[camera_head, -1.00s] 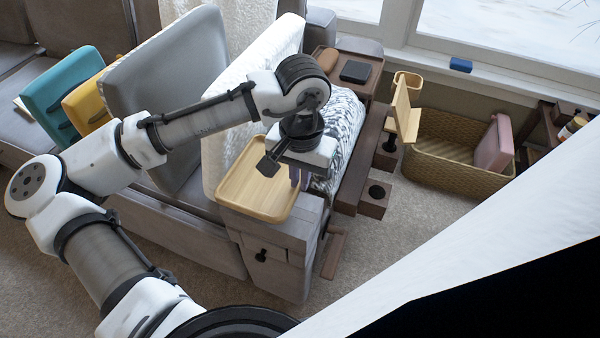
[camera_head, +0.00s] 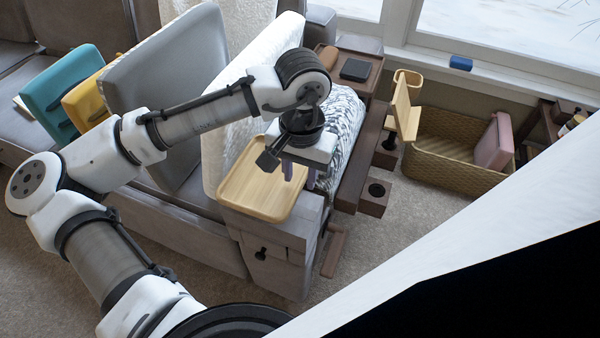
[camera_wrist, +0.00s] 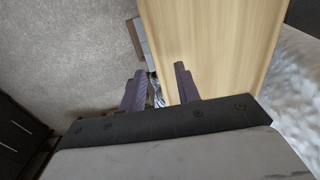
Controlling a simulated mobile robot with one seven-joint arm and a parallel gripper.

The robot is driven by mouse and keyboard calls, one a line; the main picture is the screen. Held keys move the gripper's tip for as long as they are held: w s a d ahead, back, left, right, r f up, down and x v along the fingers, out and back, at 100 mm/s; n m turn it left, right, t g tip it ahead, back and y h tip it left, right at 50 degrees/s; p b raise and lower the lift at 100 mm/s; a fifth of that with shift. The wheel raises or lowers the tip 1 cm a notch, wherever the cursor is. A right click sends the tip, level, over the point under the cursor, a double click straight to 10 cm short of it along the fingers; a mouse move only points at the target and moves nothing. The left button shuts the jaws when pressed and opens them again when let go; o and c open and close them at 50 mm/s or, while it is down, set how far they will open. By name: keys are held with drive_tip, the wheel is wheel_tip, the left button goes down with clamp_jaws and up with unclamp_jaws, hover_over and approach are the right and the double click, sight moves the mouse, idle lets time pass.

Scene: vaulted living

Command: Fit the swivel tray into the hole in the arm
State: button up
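The light wooden tray (camera_head: 250,186), with a raised rim, lies on top of the grey sofa arm (camera_head: 272,236). It also shows large in the wrist view (camera_wrist: 215,40). My gripper (camera_head: 297,175) is open and empty by the tray's right side. In the wrist view, the tray's edge runs between the two fingers (camera_wrist: 160,92); I cannot tell whether they touch it. A dark, keyhole-like shape (camera_head: 261,254) shows on the arm's front. A dark wooden block with a round hole (camera_head: 376,191) stands to the right. The tray's underside is hidden.
A light wooden piece (camera_head: 405,110) stands over another dark block. A wicker basket (camera_head: 440,165) sits by the window.

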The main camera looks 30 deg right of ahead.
wheel_tip(320, 180, up, 13)
drive_tip(key=p, duration=0.1)
drive_tip(key=shift+p, duration=0.4)
drive_tip(key=shift+d, duration=0.1)
